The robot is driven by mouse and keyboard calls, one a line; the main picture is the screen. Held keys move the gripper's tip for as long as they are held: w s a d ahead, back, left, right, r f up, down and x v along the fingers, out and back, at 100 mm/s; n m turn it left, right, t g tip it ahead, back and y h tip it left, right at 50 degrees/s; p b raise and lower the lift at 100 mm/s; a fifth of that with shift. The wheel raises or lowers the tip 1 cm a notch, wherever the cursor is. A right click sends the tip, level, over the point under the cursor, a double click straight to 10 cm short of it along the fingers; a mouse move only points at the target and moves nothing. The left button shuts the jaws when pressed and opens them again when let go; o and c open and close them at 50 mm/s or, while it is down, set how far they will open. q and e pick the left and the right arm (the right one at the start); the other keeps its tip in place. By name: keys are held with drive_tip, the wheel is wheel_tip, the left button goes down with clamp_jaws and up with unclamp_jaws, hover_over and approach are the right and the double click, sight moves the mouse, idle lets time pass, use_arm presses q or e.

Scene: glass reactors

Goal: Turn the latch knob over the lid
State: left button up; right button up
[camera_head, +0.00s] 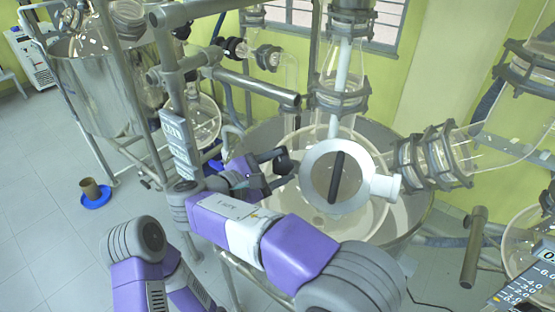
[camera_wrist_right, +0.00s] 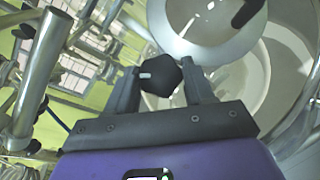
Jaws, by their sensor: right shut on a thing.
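The round grey lid (camera_head: 315,178) with a dark bar handle (camera_head: 336,178) lies over the opening of the glass vessel in the head view. It also shows at the top of the right wrist view (camera_wrist_right: 190,35). The black latch knob (camera_head: 283,162) is at the lid's left edge. In the right wrist view the knob (camera_wrist_right: 160,76) has a small white mark and sits between the fingers. My right gripper (camera_head: 274,170) is shut on the knob, its fingers on either side. My left gripper is not in view; only part of my left arm shows at lower left.
A wide steel vessel rim (camera_head: 420,215) surrounds the glass vessel. A clamped glass neck (camera_head: 430,158) is right of the lid and a glass column (camera_head: 343,75) rises behind it. Metal frame pipes (camera_head: 255,86) stand at left. A blue dish (camera_head: 92,197) lies on the floor.

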drive_tip(key=m+g+p, duration=0.1)
drive_tip(key=m+p, duration=0.1)
drive_tip(key=m+g+p, duration=0.2)
drive_tip(key=m, duration=0.1)
drive_tip(key=m+g+p, duration=0.2)
drive_tip(key=shift+w+r+m+y+p, duration=0.25)
drive_tip(key=shift+r+m+y+p, duration=0.15)
drive_tip(key=shift+m+g+y+p, duration=0.5)
drive_tip(key=shift+m+g+p, duration=0.4)
drive_tip(key=shift+m+p, duration=0.25)
drive_tip(key=shift+w+m+g+y+p, duration=0.1)
drive_tip(key=shift+m+g+y+p, duration=0.45)
drive_tip(key=shift+m, duration=0.7)
drive_tip(key=shift+d+m+g+y+p, duration=0.1)
drive_tip(key=shift+m+g+y+p, duration=0.3)
drive_tip(key=shift+m+y, duration=0.65)
drive_tip(key=shift+d+m+g+y, duration=0.1)
drive_tip(key=shift+m+g+y, duration=0.15)
drive_tip(key=shift+m+y, duration=0.6)
drive_tip(key=shift+d+m+y+b, duration=0.1)
drive_tip(key=shift+m+y+b, duration=0.35)
drive_tip(key=shift+m, duration=0.75)
drive_tip(key=shift+d+m+y+b, duration=0.1)
drive_tip(key=shift+m+y+b, duration=0.35)
drive_tip(key=shift+m+y, duration=0.6)
